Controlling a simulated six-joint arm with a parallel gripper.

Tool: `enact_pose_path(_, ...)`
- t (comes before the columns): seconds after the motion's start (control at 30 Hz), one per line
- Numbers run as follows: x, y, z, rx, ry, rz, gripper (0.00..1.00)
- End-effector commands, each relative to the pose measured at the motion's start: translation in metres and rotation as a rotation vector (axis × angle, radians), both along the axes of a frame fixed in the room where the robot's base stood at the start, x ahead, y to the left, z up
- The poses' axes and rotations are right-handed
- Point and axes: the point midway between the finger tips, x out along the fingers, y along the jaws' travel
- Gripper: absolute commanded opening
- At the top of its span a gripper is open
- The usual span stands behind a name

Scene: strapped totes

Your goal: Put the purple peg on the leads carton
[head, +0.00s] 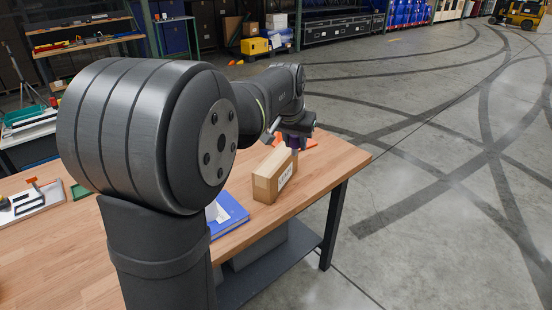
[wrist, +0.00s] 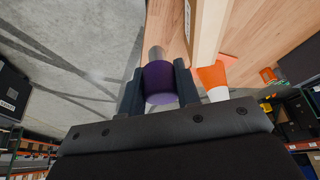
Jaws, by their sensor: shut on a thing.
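In the head view my gripper (head: 294,147) is at the far side of the cardboard carton, near the table's right end, and little of the peg shows. The carton (head: 267,186) stands upright on the wooden table with a white label on its right face; the label's words are too small to read. The carton's edge (wrist: 207,35) is just right of the peg in the wrist view.
An orange cone (wrist: 213,79) stands close beside the right finger. A blue book (head: 230,213) lies on the table (head: 335,158) in front of the carton. A white tray with tools (head: 32,203) is at the left. The table edge drops to open floor at the right.

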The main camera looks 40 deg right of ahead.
Motion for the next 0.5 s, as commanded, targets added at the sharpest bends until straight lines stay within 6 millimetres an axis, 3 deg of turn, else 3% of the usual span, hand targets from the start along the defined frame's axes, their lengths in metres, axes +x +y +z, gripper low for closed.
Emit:
enact_pose_path(0.17,0.018,0.009,-0.011,0.002,0.001,0.002,0.06)
enact_pose_path(0.5,0.091,0.026,-0.056,0.001,0.0,0.002,0.06)
